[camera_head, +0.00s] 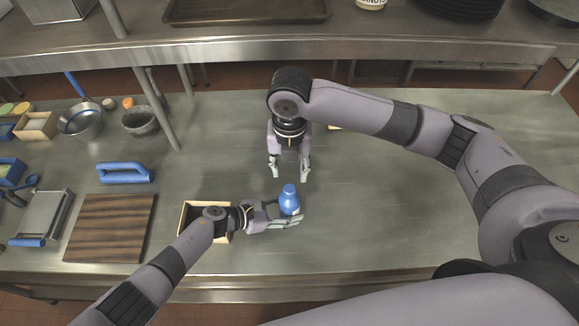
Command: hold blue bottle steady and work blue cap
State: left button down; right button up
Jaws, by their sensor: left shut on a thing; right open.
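The blue bottle (289,202) stands upright on the steel counter, right of a small wooden box. Its blue cap (289,188) is on top. My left gripper (289,218) comes in from the left and is shut around the bottle, one finger in front of it at the lower side. My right gripper (289,174) points down from above, just behind the cap in the picture. Its two fingers are spread apart and nothing is between them. I cannot tell the exact gap between these fingers and the cap.
A wooden box (184,221) sits under my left wrist. A dark wooden board (110,228) and a blue-handled tool (124,173) lie to the left. Metal bowls (82,121) stand at the back left. A shelf (300,48) runs along the back. The counter's right side is clear.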

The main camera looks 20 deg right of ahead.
aim_at(290, 188)
notch_tip(290, 188, down, 9)
jog(key=shift+f, duration=0.15)
jog(key=shift+r, duration=0.2)
jog(key=shift+c, duration=0.7)
jog(key=c, duration=0.8)
jog(key=shift+m, duration=1.1)
grip_shut()
jog(key=o, duration=0.7)
grip_release()
jog(key=shift+m, duration=0.3)
jog(key=o, duration=0.5)
notch_tip(290, 188, up, 12)
